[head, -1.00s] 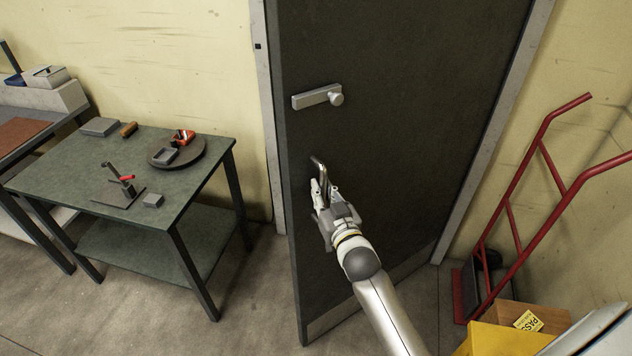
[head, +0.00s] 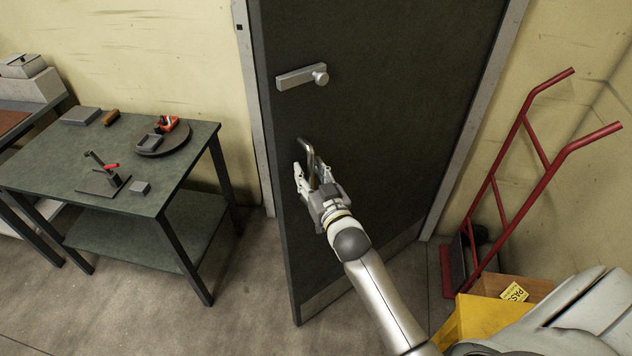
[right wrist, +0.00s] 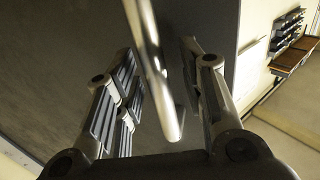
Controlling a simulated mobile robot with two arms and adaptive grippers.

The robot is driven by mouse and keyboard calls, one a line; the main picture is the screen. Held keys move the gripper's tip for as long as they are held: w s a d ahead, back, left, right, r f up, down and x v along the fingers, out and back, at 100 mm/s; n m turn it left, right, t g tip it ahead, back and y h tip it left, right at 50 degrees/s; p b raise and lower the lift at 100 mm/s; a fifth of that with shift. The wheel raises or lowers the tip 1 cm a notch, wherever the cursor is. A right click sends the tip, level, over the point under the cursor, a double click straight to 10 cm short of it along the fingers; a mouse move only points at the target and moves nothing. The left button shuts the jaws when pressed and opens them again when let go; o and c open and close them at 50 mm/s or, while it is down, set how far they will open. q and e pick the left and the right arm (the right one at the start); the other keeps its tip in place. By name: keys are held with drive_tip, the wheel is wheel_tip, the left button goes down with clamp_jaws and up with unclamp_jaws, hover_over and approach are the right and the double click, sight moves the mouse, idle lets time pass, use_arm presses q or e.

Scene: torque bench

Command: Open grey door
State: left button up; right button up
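The dark grey door (head: 370,120) stands ajar, its left edge swung out from the frame toward me. My right gripper (head: 309,176) is at the handle. In the right wrist view the handle (right wrist: 152,50) passes between the two spread fingers (right wrist: 165,95), with a gap visible on both sides, so the gripper looks open around it. My left gripper is not in view.
A green work table (head: 120,205) with small tools stands left of the door. A red hand truck (head: 520,170) leans at the right wall, near a cardboard box (head: 515,288) and a yellow bin (head: 480,318). Floor between table and door is clear.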

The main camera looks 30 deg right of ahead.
drive_tip(key=s+a, duration=0.1)
drive_tip(key=s, duration=1)
drive_tip(key=shift+s, duration=0.35)
drive_tip(key=s+a+f+g+y+b, duration=0.1)
drive_tip(key=s+a+f+g+b, duration=0.15)
drive_tip(key=f, duration=0.95)
drive_tip(key=s+a+f+n+g+b, duration=0.1)
drive_tip(key=s+f+g, duration=0.25)
drive_tip(key=f, duration=0.95)
drive_tip(key=s+a+f+g+y+b, duration=0.1)
drive_tip(key=s+f+g, duration=0.15)
drive_tip(key=f, duration=0.95)
drive_tip(key=s+d+f+n+g+b, duration=0.1)
drive_tip(key=s+f+g, duration=0.3)
drive_tip(key=s+f, duration=0.8)
drive_tip(key=s+d+f+n+g+b, duration=0.1)
drive_tip(key=s+f+g+b, duration=0.2)
drive_tip(key=s+f, duration=0.9)
drive_tip(key=s+g, duration=0.1)
drive_tip(key=s, duration=0.7)
drive_tip(key=shift+f+h, duration=0.25)
drive_tip(key=shift+h, duration=0.15)
drive_tip(key=shift+d+g, duration=0.1)
drive_tip(key=shift+g, duration=0.15)
